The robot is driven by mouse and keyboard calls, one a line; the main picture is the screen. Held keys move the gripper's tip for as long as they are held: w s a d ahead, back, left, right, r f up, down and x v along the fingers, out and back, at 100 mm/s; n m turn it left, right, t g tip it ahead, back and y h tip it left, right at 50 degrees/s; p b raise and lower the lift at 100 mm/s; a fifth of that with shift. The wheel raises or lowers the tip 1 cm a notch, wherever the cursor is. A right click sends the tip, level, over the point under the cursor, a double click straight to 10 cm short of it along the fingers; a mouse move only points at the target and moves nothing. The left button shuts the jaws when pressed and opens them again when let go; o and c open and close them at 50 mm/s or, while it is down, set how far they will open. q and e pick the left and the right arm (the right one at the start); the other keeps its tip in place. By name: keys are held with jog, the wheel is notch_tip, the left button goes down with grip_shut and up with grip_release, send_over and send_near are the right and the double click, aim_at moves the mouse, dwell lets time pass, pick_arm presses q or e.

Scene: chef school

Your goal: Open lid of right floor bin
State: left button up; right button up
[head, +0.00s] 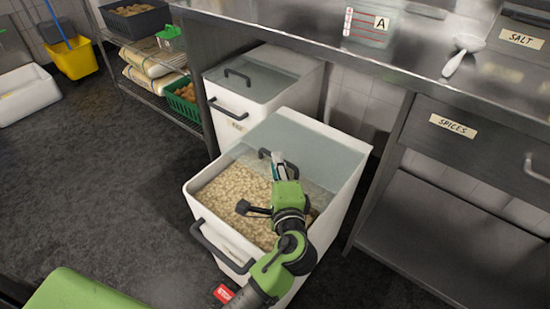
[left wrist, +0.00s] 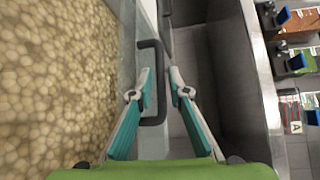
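The right floor bin (head: 345,206) is white and holds pale round contents (head: 232,190) that look like beans or chickpeas. Its clear grey lid (head: 315,145) covers the rear part, and the front part is uncovered. The black lid handle (head: 264,153) is at the lid's front edge, partly behind my left gripper (head: 268,185). In the left wrist view, the lid handle (left wrist: 163,112) passes between the fingers of my left gripper (left wrist: 160,70). The fingers are apart, with a gap visible beside the bar. My right gripper is not in view.
A closed left bin (head: 250,95) stands behind the right bin. A steel counter (head: 300,32) overhangs the bins' rear, with a scoop (head: 460,58) on it. A shelf rack (head: 150,97) is at the left. The dark floor (head: 95,175) in front is clear.

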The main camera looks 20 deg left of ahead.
aim_at(283, 151)
pick_arm(q)
jog(key=shift+x, duration=1.75)
grip_shut()
jog(key=shift+w+d, duration=0.3)
jog(key=shift+w, duration=0.45)
jog(key=shift+w+d, duration=0.25)
jog(key=shift+w, duration=0.5)
grip_release()
